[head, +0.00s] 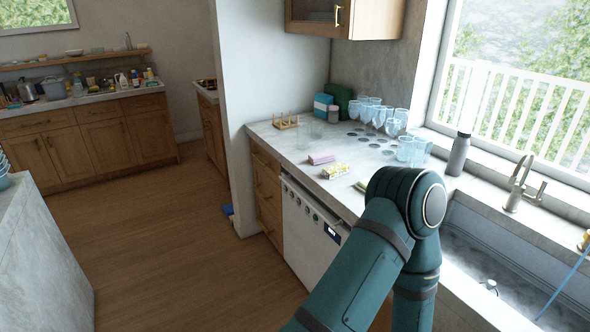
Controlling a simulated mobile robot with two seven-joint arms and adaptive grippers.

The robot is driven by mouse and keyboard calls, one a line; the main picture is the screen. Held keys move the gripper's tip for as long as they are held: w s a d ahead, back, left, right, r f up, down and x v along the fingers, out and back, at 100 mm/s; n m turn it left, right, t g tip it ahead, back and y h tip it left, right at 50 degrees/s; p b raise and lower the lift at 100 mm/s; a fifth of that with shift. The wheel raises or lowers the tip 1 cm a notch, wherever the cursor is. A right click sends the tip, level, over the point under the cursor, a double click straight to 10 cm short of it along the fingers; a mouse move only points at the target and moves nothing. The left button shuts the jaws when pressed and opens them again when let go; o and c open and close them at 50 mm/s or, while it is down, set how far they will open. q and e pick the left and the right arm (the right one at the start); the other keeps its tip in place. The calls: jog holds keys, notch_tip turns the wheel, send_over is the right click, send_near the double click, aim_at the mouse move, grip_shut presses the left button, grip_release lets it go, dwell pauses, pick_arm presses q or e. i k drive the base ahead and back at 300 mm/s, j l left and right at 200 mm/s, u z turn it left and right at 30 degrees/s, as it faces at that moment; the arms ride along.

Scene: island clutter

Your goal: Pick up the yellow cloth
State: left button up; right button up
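A small yellow-and-white patterned item (337,171) lies on the counter, left of my bent arm. It may be the yellow cloth, but it is too small to be sure. A flat yellow-green item (361,186) lies close to the arm and is partly hidden by it. A teal arm of mine rises from the bottom, its elbow in front of the counter. Neither gripper shows; the arm's far end is hidden or out of view.
A pink block (321,159) lies beside the patterned item. Several upturned glasses (378,117), a grey bottle (458,154) and a faucet (520,185) stand along the window side. A white dishwasher (310,226) is below the counter. The wooden floor (165,245) at left is mostly clear.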

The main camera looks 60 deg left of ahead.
aim_at(337, 170)
jog(key=u, duration=1.7)
jog(key=z, duration=0.65)
jog(key=i+j+z, duration=0.1)
jog(key=z, duration=0.25)
jog(key=j+z, duration=0.35)
jog(key=i+j+z, duration=0.1)
jog(key=z, duration=0.3)
jog(key=j+z, duration=0.25)
jog(key=j, duration=0.25)
jog(key=k+j+z, duration=0.1)
jog(key=j+z, duration=0.2)
jog(key=j, duration=0.15)
jog(key=k+j+z, duration=0.15)
jog(key=j, duration=0.35)
jog(key=j+z, duration=0.15)
jog(key=j, duration=0.3)
jog(key=k+j, duration=0.1)
jog(key=j, duration=0.2)
jog(key=k+j, duration=0.1)
jog(key=j, duration=0.25)
jog(key=k+j+z, duration=0.1)
jog(key=j, duration=0.2)
